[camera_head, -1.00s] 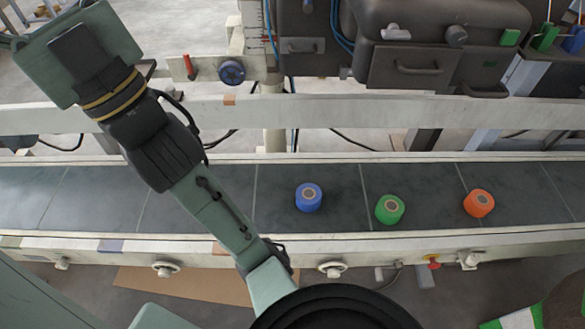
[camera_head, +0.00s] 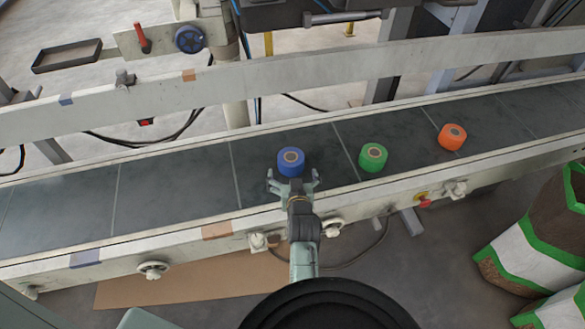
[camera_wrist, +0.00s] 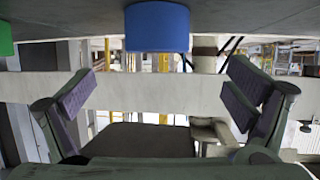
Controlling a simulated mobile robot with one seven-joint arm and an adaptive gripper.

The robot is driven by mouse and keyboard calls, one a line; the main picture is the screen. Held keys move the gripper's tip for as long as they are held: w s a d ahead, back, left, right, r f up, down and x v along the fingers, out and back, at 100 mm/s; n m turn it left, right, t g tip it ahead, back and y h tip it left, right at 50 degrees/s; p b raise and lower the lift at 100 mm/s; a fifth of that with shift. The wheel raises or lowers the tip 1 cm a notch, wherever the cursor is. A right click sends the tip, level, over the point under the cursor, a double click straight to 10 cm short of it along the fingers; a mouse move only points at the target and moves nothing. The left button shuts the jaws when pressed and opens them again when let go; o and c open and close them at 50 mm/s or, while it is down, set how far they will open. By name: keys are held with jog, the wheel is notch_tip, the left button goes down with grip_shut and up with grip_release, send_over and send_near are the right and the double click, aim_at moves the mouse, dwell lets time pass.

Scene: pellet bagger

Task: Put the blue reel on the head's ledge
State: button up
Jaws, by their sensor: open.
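The blue reel (camera_head: 291,161) stands upright on the dark conveyor belt, left of the green and orange reels. My gripper (camera_head: 293,180) is open and empty at its near side, fingers spread toward it. In the wrist view the blue reel (camera_wrist: 157,27) is at top centre, beyond and between the open fingers of my gripper (camera_wrist: 160,88), with a gap to it. A shallow dark ledge with a raised rim (camera_head: 67,68) sticks out at upper left, beside a plate with a red lever; it looks empty. I cannot tell for certain that it is the head's ledge.
A green reel (camera_head: 373,157) and an orange reel (camera_head: 452,137) stand on the belt (camera_head: 175,185) to the right. A pale rail (camera_head: 330,80) runs behind the belt. A blue knob (camera_head: 189,39) is near the ledge. Green-and-white sacks (camera_head: 530,235) stand at right.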

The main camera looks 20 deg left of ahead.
aim_at(291, 159)
jog(key=x, duration=0.4)
jog(key=shift+w+d+f, duration=0.15)
jog(key=shift+d+f, duration=0.05)
jog(key=shift+f, duration=0.3)
jog(key=shift+p+x, duration=0.8)
jog(key=shift+x, duration=2.35)
jog(key=c, duration=1.3)
jog(key=shift+c, duration=1.1)
jog(key=shift+r, duration=0.1)
